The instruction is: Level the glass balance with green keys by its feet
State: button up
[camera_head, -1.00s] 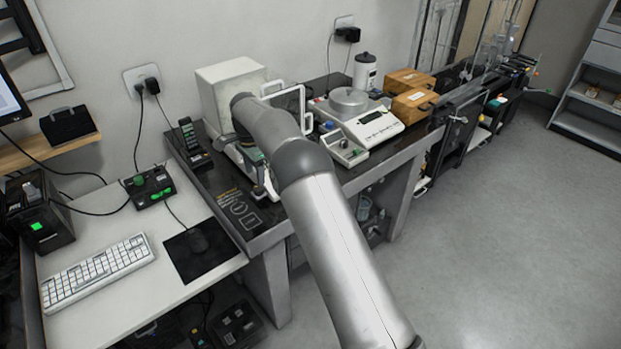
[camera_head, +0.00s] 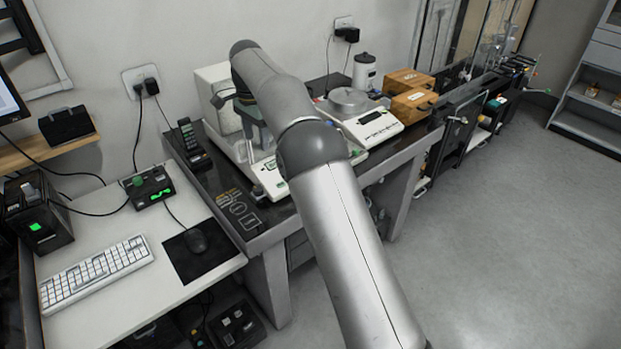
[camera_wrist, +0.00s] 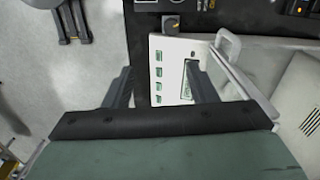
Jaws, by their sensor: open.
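The glass balance with green keys (camera_head: 272,184) stands on the dark table, its back part hidden behind my arm. In the wrist view its white front panel (camera_wrist: 172,52) shows green keys and a small display. A foot with a dark knob (camera_wrist: 171,24) is at the panel's corner; it also shows at the front left corner in the head view (camera_head: 257,191). Other feet are hidden. My gripper (camera_wrist: 158,68) is open and empty, its fingers on either side of the key panel in the picture. Contact with the balance cannot be told. The level bubble cannot be made out.
A second balance with a round pan (camera_head: 352,100) stands to the right, with wooden boxes (camera_head: 408,82) beyond. A handset (camera_head: 188,135) is on the left. A white handle-like frame (camera_wrist: 228,46) lies close to the right finger. The desk with the keyboard (camera_head: 97,270) is at lower left.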

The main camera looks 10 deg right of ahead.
jog(key=s+d+n+b, duration=0.1)
jog(key=s+d+n, duration=0.1)
jog(key=s, duration=0.4)
jog(key=s+d+r+n, duration=0.1)
jog(key=s+d+n, duration=0.1)
jog(key=s+d, duration=0.3)
jog(key=s+d+n+b, duration=0.1)
jog(key=s+d, duration=0.3)
jog(key=s, duration=0.5)
jog(key=shift+s+r+n+b, duration=0.15)
jog(key=shift+n+b, duration=0.2)
jog(key=shift+n, duration=0.25)
